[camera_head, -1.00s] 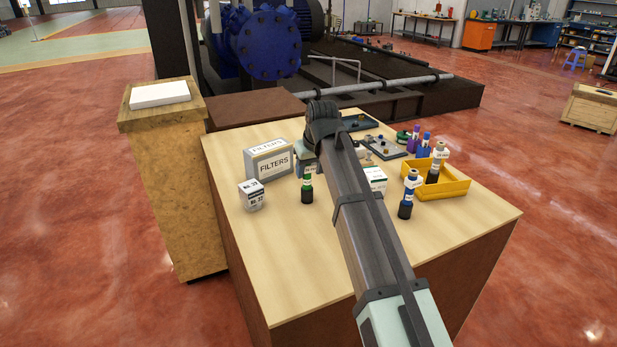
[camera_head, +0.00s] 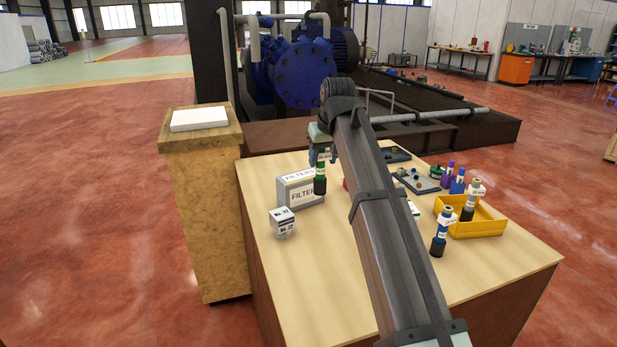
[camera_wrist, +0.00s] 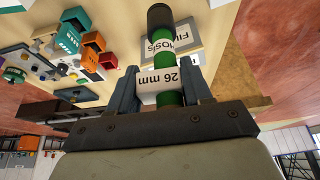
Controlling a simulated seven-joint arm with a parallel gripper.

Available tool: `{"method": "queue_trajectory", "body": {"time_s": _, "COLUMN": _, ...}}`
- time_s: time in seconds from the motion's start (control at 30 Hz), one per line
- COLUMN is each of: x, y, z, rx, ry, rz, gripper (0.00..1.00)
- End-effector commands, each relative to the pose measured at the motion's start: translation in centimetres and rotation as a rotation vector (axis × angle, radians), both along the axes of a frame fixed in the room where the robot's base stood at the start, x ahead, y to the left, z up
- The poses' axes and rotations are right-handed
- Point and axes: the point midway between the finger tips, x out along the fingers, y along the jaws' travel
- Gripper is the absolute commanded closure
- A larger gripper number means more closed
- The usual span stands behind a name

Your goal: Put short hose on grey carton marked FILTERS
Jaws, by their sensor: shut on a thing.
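The short hose (camera_head: 320,181) is green with a black lower end and a white label. My gripper (camera_head: 320,150) is shut on its upper part and holds it upright above the table, in front of the carton in the head view. In the wrist view the hose (camera_wrist: 160,55) shows a label reading 26 mm between my fingers (camera_wrist: 160,88). The grey carton marked FILTERS (camera_head: 296,197) stands on the table, its right side partly hidden by the hose. The carton's lettered face (camera_wrist: 183,32) also shows in the wrist view, behind the hose.
A small white No. 22 box (camera_head: 283,222) stands before the carton. Right of my arm are a blue-and-black hose-like piece (camera_head: 439,236), a yellow tray (camera_head: 490,228) and purple and blue pieces (camera_head: 457,178). The table's front left is clear.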

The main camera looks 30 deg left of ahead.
Motion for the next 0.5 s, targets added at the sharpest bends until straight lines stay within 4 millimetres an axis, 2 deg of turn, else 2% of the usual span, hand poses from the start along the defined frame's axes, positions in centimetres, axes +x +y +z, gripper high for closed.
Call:
{"method": "queue_trajectory", "body": {"time_s": 0.03, "x": 1.4, "y": 2.3, "z": 1.6, "rx": 0.003, "ry": -0.004, "rz": 0.013, "gripper": 1.0}}
{"method": "queue_trajectory", "body": {"time_s": 0.2, "x": 4.3, "y": 7.2, "z": 5.0, "rx": 0.003, "ry": -0.01, "rz": 0.033, "gripper": 1.0}}
{"method": "queue_trajectory", "body": {"time_s": 0.3, "x": 6.0, "y": 9.1, "z": 6.7, "rx": 0.002, "ry": -0.01, "rz": 0.033, "gripper": 1.0}}
{"method": "queue_trajectory", "body": {"time_s": 0.5, "x": 8.6, "y": 11.1, "z": 8.6, "rx": -0.002, "ry": -0.005, "rz": 0.021, "gripper": 1.0}}
